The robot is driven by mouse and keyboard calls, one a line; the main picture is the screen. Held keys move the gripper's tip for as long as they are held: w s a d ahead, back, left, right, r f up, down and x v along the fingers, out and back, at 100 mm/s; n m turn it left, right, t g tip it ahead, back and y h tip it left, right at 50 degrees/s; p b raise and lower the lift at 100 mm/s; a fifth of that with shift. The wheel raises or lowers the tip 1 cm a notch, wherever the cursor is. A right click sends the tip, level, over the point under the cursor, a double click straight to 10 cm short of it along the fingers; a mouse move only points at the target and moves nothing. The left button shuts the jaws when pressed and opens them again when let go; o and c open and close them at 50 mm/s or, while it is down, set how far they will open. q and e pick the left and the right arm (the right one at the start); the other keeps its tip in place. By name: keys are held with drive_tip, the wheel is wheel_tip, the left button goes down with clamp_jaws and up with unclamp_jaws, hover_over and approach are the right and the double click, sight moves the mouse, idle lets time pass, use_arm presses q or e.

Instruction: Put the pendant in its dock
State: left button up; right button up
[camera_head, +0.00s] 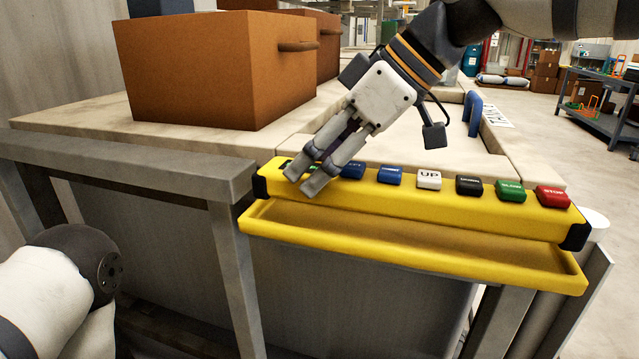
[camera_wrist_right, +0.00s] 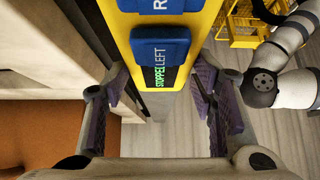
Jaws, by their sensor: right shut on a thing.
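The pendant (camera_head: 405,200) is a long yellow bar with black end caps and a row of coloured buttons, lying along the tank's front edge. My right gripper (camera_head: 322,181) is shut on its left end, fingers pointing down. In the right wrist view the pendant (camera_wrist_right: 123,45) runs between the fingers (camera_wrist_right: 165,95), with a blue LEFT button and a small display showing. A yellow trough-like tray (camera_head: 420,262), perhaps the dock, sits just below and in front of the pendant. I cannot tell whether they touch. My left gripper is out of view; only my left arm shows.
A brown box (camera_head: 205,75) with a side handle stands on the pale tank top (camera_head: 95,120) behind. A grey metal rail (camera_head: 130,165) runs at the left. A blue handle (camera_head: 473,112) stands behind the pendant. Open floor (camera_head: 555,160) lies to the right.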

drive_tip(key=shift+w+a+f, duration=0.1)
drive_tip(key=shift+w+f, duration=0.05)
drive_tip(key=shift+f, duration=1.5)
drive_tip(key=o, duration=1.3)
drive_tip(key=shift+f, duration=0.2)
drive_tip(key=v, duration=1.2)
drive_tip(key=shift+r, duration=0.15)
